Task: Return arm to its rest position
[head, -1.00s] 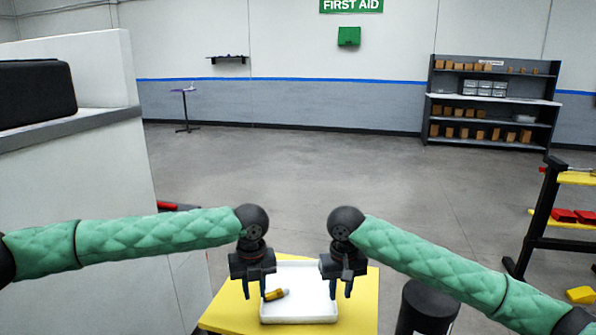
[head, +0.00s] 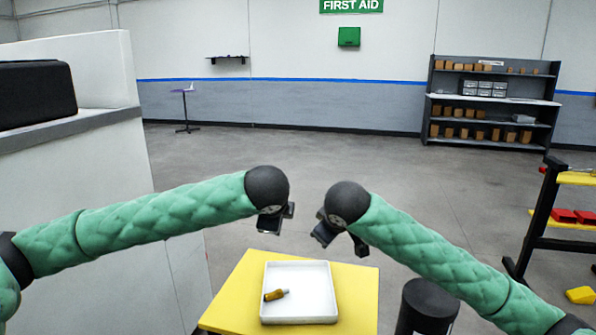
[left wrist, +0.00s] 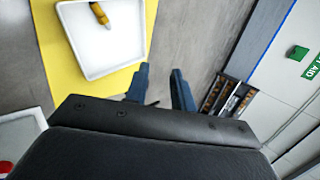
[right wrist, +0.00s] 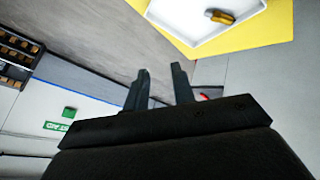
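My left gripper (head: 275,219) is raised above and beyond the tray, clear of it. In the left wrist view its two fingers (left wrist: 158,85) stand apart with nothing between them. My right gripper (head: 338,238) is also raised, to the right of the left one, and touches nothing. In the right wrist view its fingers (right wrist: 158,85) are apart and empty. A yellow-orange tool with a dark tip (head: 276,295) lies in the white tray (head: 305,313), near its left side. It also shows in the left wrist view (left wrist: 99,13) and in the right wrist view (right wrist: 220,17).
The tray sits on a yellow table (head: 357,295). A black cylinder (head: 427,305) stands right of the table. A white partition (head: 75,220) rises at the left. A black rack (head: 540,215) with red parts is at the right. The floor beyond the table is clear.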

